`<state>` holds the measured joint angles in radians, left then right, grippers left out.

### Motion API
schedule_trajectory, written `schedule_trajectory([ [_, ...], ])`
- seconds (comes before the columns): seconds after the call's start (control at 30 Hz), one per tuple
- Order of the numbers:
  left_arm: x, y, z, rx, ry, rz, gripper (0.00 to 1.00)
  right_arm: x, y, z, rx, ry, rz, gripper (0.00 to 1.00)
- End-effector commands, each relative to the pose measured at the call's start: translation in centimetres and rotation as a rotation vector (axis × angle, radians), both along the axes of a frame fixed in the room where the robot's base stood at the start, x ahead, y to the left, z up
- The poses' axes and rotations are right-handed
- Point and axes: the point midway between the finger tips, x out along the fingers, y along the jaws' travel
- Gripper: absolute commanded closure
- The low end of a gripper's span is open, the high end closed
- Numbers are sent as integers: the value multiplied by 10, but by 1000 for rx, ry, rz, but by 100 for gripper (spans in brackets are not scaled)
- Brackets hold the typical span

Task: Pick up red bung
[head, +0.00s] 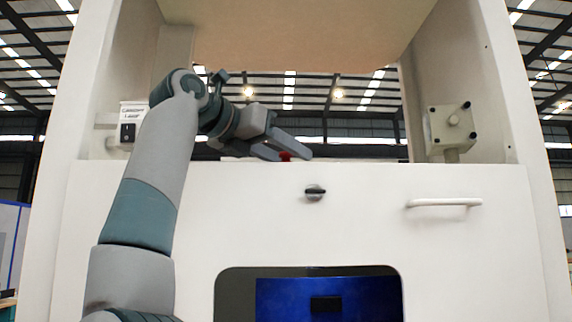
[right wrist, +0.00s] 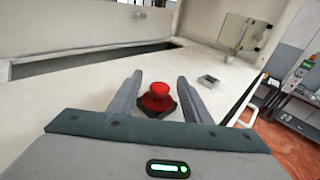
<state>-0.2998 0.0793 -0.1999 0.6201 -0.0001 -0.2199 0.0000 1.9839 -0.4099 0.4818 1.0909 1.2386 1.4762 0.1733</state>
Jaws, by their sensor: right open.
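The red bung (right wrist: 157,98) stands upright on a dark base on the white top surface. In the right wrist view it shows between the two fingers of my right gripper (right wrist: 158,80), with a gap to each finger. My right gripper is open. In the head view my right gripper (head: 291,153) reaches over the white cabinet's top edge, and only a small red part of the bung (head: 285,156) shows by the fingers. The bung's lower part is hidden there. My left gripper is not in view.
The white cabinet front (head: 250,220) has a dark knob (head: 315,192), a handle (head: 444,203) and a dark opening with a blue panel. A control box (head: 452,128) stands right, a labelled switch box (head: 128,125) left. A small grey tray-like piece (right wrist: 208,81) lies right of the bung.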

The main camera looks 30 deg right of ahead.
Motion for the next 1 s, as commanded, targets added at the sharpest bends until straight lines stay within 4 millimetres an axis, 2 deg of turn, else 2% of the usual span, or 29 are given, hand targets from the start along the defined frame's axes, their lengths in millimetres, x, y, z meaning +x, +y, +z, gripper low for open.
schedule_trajectory([
  [0.3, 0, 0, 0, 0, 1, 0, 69, 0, 0, 0, 0, 1, 0, 56],
  [0.5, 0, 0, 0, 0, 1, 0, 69, 0, 0, 0, 0, 1, 0, 100],
  [1.0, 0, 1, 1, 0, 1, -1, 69, 0, 1, 7, 0, 1, 0, 100],
])
